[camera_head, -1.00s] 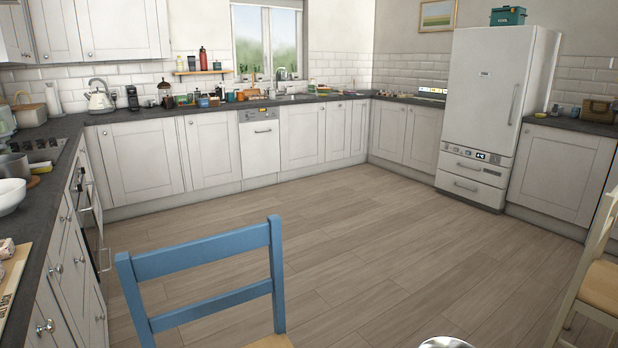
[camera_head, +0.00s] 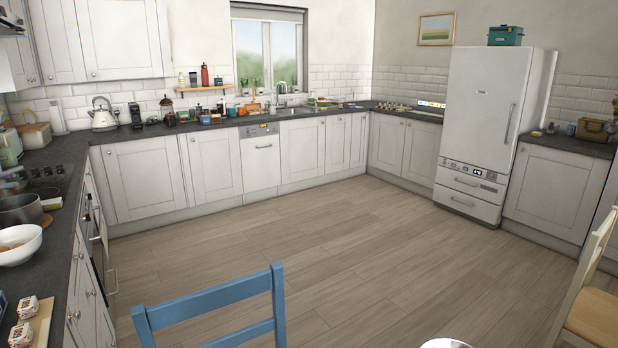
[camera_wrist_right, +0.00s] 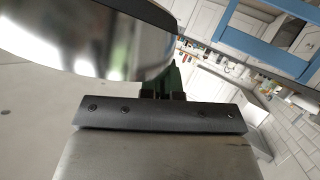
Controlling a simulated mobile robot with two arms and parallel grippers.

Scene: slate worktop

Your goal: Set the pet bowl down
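The pet bowl is a shiny metal bowl. In the right wrist view the pet bowl (camera_wrist_right: 95,35) fills the upper left, close in front of my right gripper (camera_wrist_right: 172,80). The fingers meet its wall and are partly hidden behind it; they look shut on it. In the head view only a bit of the rim of the pet bowl (camera_head: 446,344) shows at the bottom edge, and the gripper holding it is below the picture. My left gripper is in neither view.
A blue chair (camera_head: 215,302) stands just ahead and a wooden chair (camera_head: 597,315) at the right. The wooden floor (camera_head: 350,235) between them and the cabinets is clear. The worktop at left carries a white bowl (camera_head: 20,256), a pot (camera_head: 18,212) and a board (camera_head: 42,325).

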